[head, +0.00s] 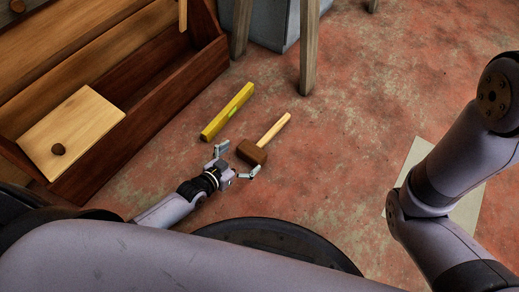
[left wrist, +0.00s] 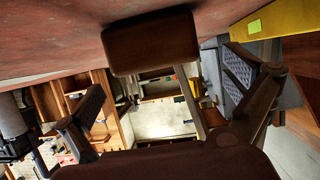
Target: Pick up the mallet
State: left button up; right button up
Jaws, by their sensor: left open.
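The mallet lies on the reddish floor in the head view, with a dark brown block head (head: 252,153) and a pale wooden handle (head: 275,128) pointing up and right, away from me. My left gripper (head: 238,160) is open, with its fingers spread just short of the mallet head. In the left wrist view the mallet head (left wrist: 150,42) shows large, beyond and between the spread fingers of the left gripper (left wrist: 165,85). The handle is not clear there. I see no contact between the fingers and the mallet. My right gripper is out of view.
A yellow spirit level (head: 226,111) lies on the floor left of the mallet; it also shows in the left wrist view (left wrist: 275,22). A wooden chest (head: 150,115) stands at left. Wooden legs (head: 308,50) and a grey box (head: 270,25) stand behind.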

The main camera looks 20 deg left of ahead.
aim_at(252, 149)
pick_arm(q)
jog(key=shift+w+d+f, duration=0.2)
jog(key=shift+w+f, duration=0.05)
jog(key=shift+w, duration=0.25)
jog(key=b+x, duration=0.4)
jog(key=shift+d, duration=0.3)
jog(key=shift+w+d+b, duration=0.2)
jog(key=shift+w+b, duration=0.25)
jog(key=shift+w, duration=0.05)
jog(key=c, duration=1.4)
jog(key=shift+r, duration=0.15)
